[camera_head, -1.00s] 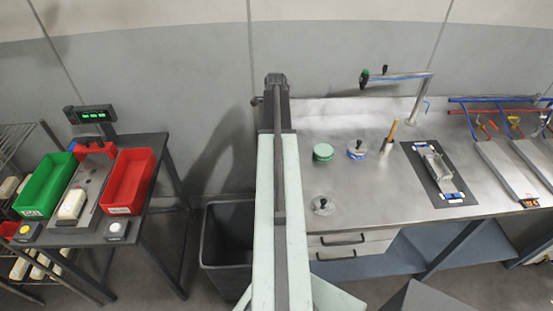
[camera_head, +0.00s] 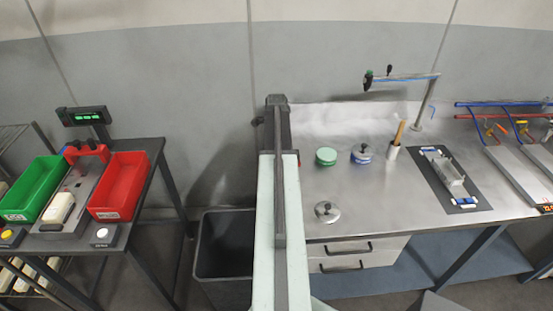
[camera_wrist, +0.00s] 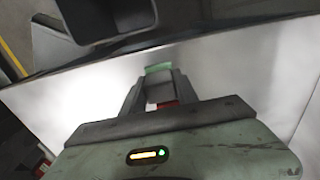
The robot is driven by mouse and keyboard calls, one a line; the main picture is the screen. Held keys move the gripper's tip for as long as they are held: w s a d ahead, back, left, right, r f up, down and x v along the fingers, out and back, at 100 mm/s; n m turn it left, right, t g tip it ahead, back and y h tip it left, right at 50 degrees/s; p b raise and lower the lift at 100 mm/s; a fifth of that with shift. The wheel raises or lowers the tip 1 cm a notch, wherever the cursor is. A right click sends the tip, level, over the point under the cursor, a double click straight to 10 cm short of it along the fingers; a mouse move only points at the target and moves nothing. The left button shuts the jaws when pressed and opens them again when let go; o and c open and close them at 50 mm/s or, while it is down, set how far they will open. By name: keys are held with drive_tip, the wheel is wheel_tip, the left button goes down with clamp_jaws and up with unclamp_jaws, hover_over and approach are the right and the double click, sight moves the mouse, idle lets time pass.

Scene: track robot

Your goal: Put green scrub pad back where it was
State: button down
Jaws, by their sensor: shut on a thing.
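The green scrub pad (camera_wrist: 158,68) shows as a small green piece at the tips of my gripper (camera_wrist: 158,80) in the wrist view. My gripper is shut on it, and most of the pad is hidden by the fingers. A bright metal surface lies behind it; I cannot tell the gap between them. In the head view neither the held pad nor my gripper can be made out; my column blocks the middle.
The steel bench (camera_head: 390,205) carries a green-topped round tin (camera_head: 326,156), a blue-banded one (camera_head: 361,153), a metal-knobbed lid (camera_head: 327,212) and a dark mat (camera_head: 470,190). A grey bin (camera_head: 224,255) stands left of it. Green (camera_head: 35,188) and red (camera_head: 119,185) trays stand further left.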

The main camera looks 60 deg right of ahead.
drive_tip(key=c, duration=0.9)
unclamp_jaws()
drive_tip(key=shift+f, duration=0.1)
wheel_tip(320, 180, up, 12)
drive_tip(key=p, duration=1.2)
drive_tip(key=shift+r, duration=0.2)
